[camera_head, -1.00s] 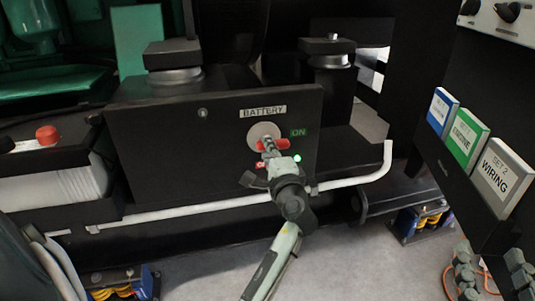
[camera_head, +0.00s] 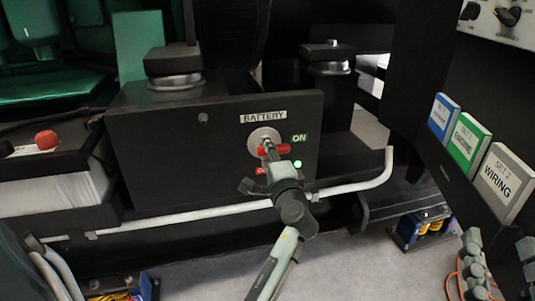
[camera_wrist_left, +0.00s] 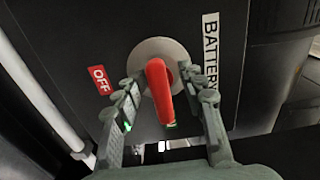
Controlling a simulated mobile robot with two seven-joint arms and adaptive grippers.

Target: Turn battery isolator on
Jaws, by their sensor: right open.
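The battery isolator is a red handle (camera_head: 284,149) on a round pale disc (camera_head: 262,135), on a black box front under a BATTERY label. Its handle lies sideways, pointing right towards the green ON label (camera_head: 299,139); the red OFF label (camera_head: 261,170) is below. In the left wrist view, the handle (camera_wrist_left: 160,88) stands between the fingers of my left gripper (camera_wrist_left: 158,80), with visible gaps on both sides. In the head view, my left gripper (camera_head: 267,149) partly hides the isolator. My right gripper (camera_head: 498,246) is open and empty at the lower right.
A green light (camera_head: 298,163) glows beside the isolator. A pale pipe (camera_head: 345,189) runs below the box. Labelled boxes, including WIRING (camera_head: 504,180), stand on a shelf at right. A battery with a red cap (camera_head: 47,138) is at left. Grey floor (camera_head: 350,265) is clear in front.

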